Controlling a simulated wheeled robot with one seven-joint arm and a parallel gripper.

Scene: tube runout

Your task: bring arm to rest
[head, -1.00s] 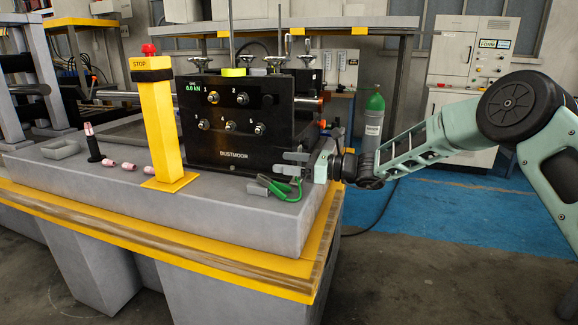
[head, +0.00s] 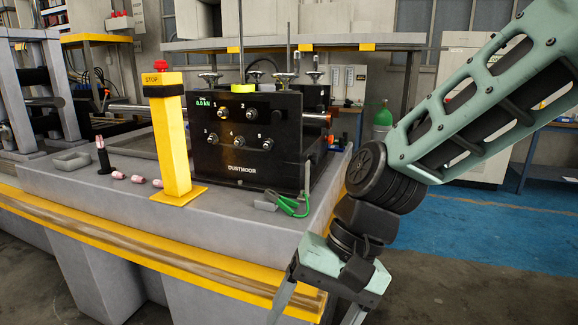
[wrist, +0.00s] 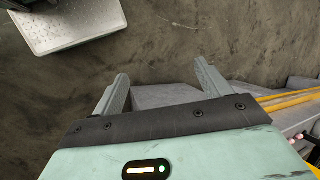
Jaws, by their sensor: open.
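My arm (head: 470,110) comes in from the upper right in the head view and bends down at the wrist. My gripper (head: 316,312) hangs in front of the bench's right front corner, with its fingers pointing down and partly cut off by the lower edge. In the wrist view my gripper (wrist: 161,72) has its two grey fingers spread apart with nothing between them. Past the fingers show the dark floor and part of the grey bench. I cannot tell how near the gripper is to the bench edge.
The bench (head: 100,195) carries a black control box (head: 240,150), a yellow stop post (head: 172,140), green-handled pliers (head: 290,207) and several small pink-and-white pieces (head: 137,179). A green-topped cylinder (head: 383,118) stands behind my arm. Blue floor (head: 480,225) at right is clear.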

